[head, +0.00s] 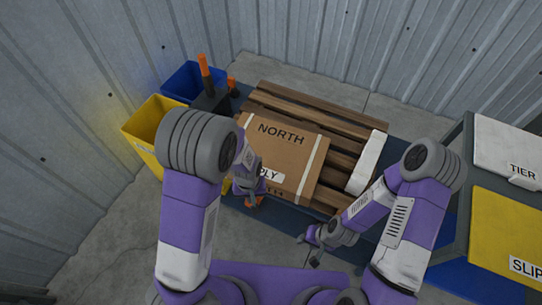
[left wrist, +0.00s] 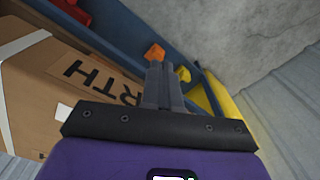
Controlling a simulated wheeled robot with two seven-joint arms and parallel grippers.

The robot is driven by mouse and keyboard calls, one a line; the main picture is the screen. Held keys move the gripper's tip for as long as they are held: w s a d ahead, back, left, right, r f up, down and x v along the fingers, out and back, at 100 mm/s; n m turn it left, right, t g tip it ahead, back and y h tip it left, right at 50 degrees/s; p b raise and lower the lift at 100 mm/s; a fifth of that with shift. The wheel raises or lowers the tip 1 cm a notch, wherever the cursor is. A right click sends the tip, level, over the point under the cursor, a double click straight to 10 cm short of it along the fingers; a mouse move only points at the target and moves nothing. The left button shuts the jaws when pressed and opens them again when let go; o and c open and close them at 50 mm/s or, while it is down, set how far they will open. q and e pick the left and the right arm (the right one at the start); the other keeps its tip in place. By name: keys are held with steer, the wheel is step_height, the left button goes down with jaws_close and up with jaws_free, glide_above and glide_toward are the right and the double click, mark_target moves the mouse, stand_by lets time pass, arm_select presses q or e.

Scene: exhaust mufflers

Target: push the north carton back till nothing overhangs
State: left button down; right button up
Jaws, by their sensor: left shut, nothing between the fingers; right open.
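The north carton (head: 290,148) is a brown box with white straps and "NORTH" printed on its top. It sits on the slatted wooden pallet (head: 335,187); its near face carries a white label. Whether its near side overhangs the pallet is hard to tell. My left gripper (head: 258,192) is at the carton's near left corner, partly covering the label; contact is unclear. In the left wrist view the left fingers (left wrist: 160,78) are shut and empty, with the carton (left wrist: 35,95) to their left. My right gripper (head: 316,247) is open and empty, in front of the pallet and apart from the carton.
A white block (head: 368,162) lies on the pallet's right side. A yellow bin (head: 150,118) and a blue bin (head: 190,78) stand at left, beside a dark holder with orange-handled items (head: 205,72). A cabinet with a yellow panel (head: 508,230) is at right. Corrugated walls close the back.

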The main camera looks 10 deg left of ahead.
mark_target(272, 153)
arm_select(q)
steer(key=shift+w, duration=0.15)
steer(key=shift+w+d, duration=0.55)
steer(key=shift+w, duration=1.2)
steer(key=shift+w+d, duration=0.5)
steer(key=shift+w, duration=1.25)
steer(key=shift+w+d, duration=0.55)
steer(key=shift+w, duration=1.2)
steer(key=shift+w+d, duration=0.35)
steer(key=shift+w, duration=0.85)
steer(key=shift+w+d, duration=0.4)
steer(key=shift+w, duration=0.8)
steer(key=shift+w+d, duration=0.35)
steer(key=shift+w, duration=0.85)
steer(key=shift+s+a+r, duration=0.15)
steer(key=shift+s+r, duration=0.2)
steer(key=shift+s, duration=0.1)
steer(key=shift+s+a+r+p, duration=0.15)
steer(key=shift+s+r+p, duration=0.1)
steer(key=shift+s, duration=0.25)
steer(key=shift+s+a+r+p, duration=0.2)
steer(key=shift+s+p, duration=0.1)
steer(key=shift+s, duration=0.25)
steer(key=shift+s+a+r+p, duration=0.1)
steer(key=shift+s+r+p, duration=0.15)
steer(key=shift+s, duration=0.25)
step_height(272, 153, up, 8)
steer(key=p, duration=0.5)
steer(key=shift+p, duration=0.4)
